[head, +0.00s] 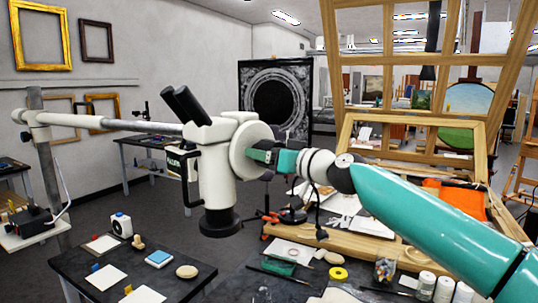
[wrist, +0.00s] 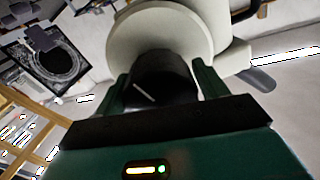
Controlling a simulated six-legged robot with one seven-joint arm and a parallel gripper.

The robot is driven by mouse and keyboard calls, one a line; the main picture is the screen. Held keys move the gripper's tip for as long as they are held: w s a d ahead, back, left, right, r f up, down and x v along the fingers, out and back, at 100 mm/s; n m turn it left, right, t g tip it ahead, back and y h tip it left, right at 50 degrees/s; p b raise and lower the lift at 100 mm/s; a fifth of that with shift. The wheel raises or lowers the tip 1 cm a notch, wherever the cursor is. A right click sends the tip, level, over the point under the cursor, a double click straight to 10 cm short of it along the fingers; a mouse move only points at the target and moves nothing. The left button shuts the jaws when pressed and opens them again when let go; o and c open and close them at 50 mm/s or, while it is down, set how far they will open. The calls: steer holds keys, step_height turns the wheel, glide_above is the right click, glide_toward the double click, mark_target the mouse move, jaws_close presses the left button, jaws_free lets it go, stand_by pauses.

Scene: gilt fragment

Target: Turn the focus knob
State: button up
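The microscope (head: 216,172) is white with black eyepieces and a black lens end, held on a long horizontal boom. A large pale disc (head: 246,150) is on its right side, and shows in the wrist view too (wrist: 155,32). The focus knob (wrist: 162,82) is a black cylinder in front of that disc, with a short white slanted line on its end. My gripper (head: 262,155) is at the disc from the right. In the wrist view its green fingers (wrist: 162,78) stand on either side of the knob. Whether both fingers press on it is unclear. The gripper hides the knob in the head view.
A dark table (head: 180,281) with cards, a blue block and small wooden pieces stands below the microscope. A workbench (head: 345,243) with jars, yellow tape and papers lies under my arm. A wooden frame structure (head: 425,75) rises behind. The air around the microscope head is clear.

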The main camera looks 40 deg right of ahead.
steer(key=shift+o, duration=0.6)
steer(key=shift+s, duration=0.2)
steer(key=s+d, duration=0.1)
steer(key=s, duration=1.2)
steer(key=shift+s, duration=0.2)
stand_by(0.4)
